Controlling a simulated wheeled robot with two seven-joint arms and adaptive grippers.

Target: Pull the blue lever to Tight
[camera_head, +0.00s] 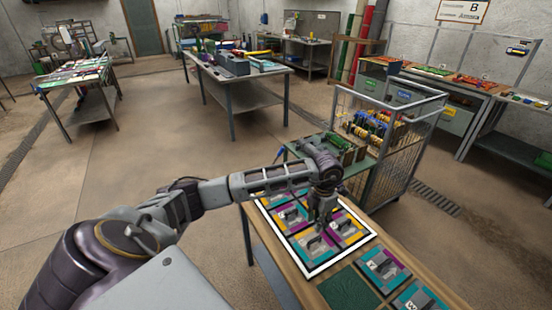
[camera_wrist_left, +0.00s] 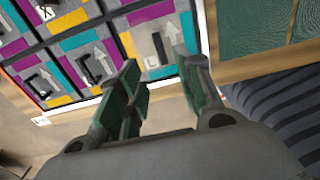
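A white-framed board (camera_head: 340,259) with teal, purple and yellow tiles lies on a wooden bench. It also shows in the left wrist view (camera_wrist_left: 60,48), where tiles carry grey plates, pale arrows and dark handle-like parts. My left gripper (camera_head: 322,214) points down over the board in the head view. In the left wrist view its fingers (camera_wrist_left: 157,78) are apart, with nothing seen between them, in front of a tile with a pale arrow. I cannot make out a clearly blue lever or a Tight mark. A small blue piece (camera_head: 280,154) shows by the cart's corner. My right gripper is not in view.
Lettered tiles (camera_head: 382,268) and a dark green panel (camera_head: 350,291) lie along the bench nearer me. A wire-sided cart (camera_head: 406,150) with yellow and blue parts stands just behind the board. Other loaded tables (camera_head: 232,80) stand further back. Open floor lies to the left.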

